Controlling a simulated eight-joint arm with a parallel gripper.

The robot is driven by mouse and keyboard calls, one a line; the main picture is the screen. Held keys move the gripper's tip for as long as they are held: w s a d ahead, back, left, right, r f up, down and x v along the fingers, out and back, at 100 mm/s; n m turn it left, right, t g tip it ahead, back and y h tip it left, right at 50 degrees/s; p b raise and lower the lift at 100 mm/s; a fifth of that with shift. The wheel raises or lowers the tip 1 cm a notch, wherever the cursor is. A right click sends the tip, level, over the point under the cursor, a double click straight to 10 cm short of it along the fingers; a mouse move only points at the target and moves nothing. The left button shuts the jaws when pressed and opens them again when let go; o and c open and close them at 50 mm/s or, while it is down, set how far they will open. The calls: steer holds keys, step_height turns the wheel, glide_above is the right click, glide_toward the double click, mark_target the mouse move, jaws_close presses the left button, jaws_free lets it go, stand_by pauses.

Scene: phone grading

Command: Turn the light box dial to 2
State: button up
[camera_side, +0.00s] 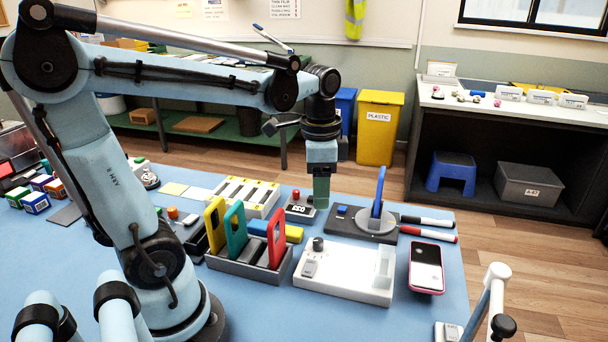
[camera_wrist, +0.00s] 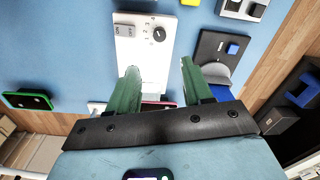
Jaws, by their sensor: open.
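The light box (camera_side: 345,270) is a white flat unit with a raised upright block at its right end in the side view. Its dark round dial (camera_side: 318,243) sits on top at the left end, near a grey switch. In the wrist view the light box (camera_wrist: 150,60) lies ahead, with the dial (camera_wrist: 159,34) beyond the fingertips. Small marks ring the dial; the number it points to is too small to read. My gripper (camera_side: 321,203) points down, apart from the dial. In the wrist view my gripper (camera_wrist: 158,72) has its green fingers apart with nothing between them.
A grey rack (camera_side: 250,267) with yellow, teal and red phone cases stands left of the light box. A pink-edged phone (camera_side: 426,267) lies to the right. A red-button box (camera_side: 299,207) is near my gripper.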

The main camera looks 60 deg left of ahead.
mark_target(318, 240)
steer(key=shift+a+f, duration=0.2)
steer(key=shift+f, duration=5.8)
jaws_close()
steer(key=n, duration=0.5)
steer(key=shift+n, duration=0.4)
steer(key=n, duration=0.5)
steer(key=shift+n, duration=0.4)
